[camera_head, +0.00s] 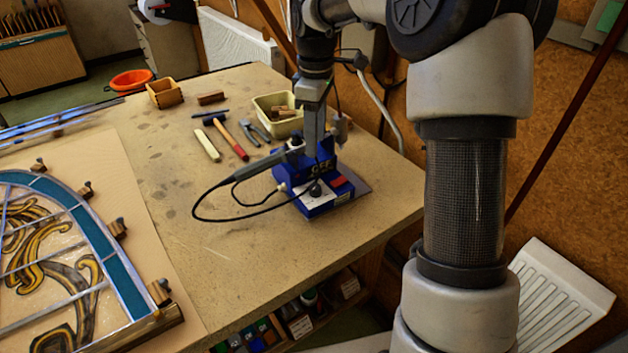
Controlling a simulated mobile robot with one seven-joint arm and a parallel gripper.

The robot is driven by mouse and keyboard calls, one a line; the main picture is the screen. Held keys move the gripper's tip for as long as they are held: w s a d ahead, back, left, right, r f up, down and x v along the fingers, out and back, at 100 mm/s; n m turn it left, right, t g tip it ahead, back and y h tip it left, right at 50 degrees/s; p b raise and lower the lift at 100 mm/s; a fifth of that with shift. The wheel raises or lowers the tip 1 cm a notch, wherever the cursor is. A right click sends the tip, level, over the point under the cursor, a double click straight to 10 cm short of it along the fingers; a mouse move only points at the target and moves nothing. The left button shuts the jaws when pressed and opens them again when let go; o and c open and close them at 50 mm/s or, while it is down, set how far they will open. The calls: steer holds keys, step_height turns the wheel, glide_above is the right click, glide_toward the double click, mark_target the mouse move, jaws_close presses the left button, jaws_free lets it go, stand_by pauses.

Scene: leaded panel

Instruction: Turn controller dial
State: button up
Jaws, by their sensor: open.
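The controller (322,198) is a blue box with a light front panel, standing near the right edge of the workbench. Its dial (315,190) is a small dark knob on that panel. A red part, probably a switch, shows right of the dial. My gripper (326,140) points down above and behind the controller's front panel. It is open, with nothing seen between its fingers. Its fingertips appear apart from the dial; their exact distance from the controller's top is hard to tell. A soldering iron (262,165) rests at the controller's left, its black cable looping to the left.
The workbench (190,215) is bare left of the cable. A hammer (231,140), a wooden stick (207,145), pliers (255,132) and a cream tray (266,117) lie behind. The leaded panel (85,250) lies at left. My arm fills the right side.

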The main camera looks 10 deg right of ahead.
mark_target(316, 186)
step_height(316, 186, down, 14)
steer(key=shift+f+b, duration=0.1)
steer(key=shift+b, duration=0.35)
steer(key=c, duration=1.1)
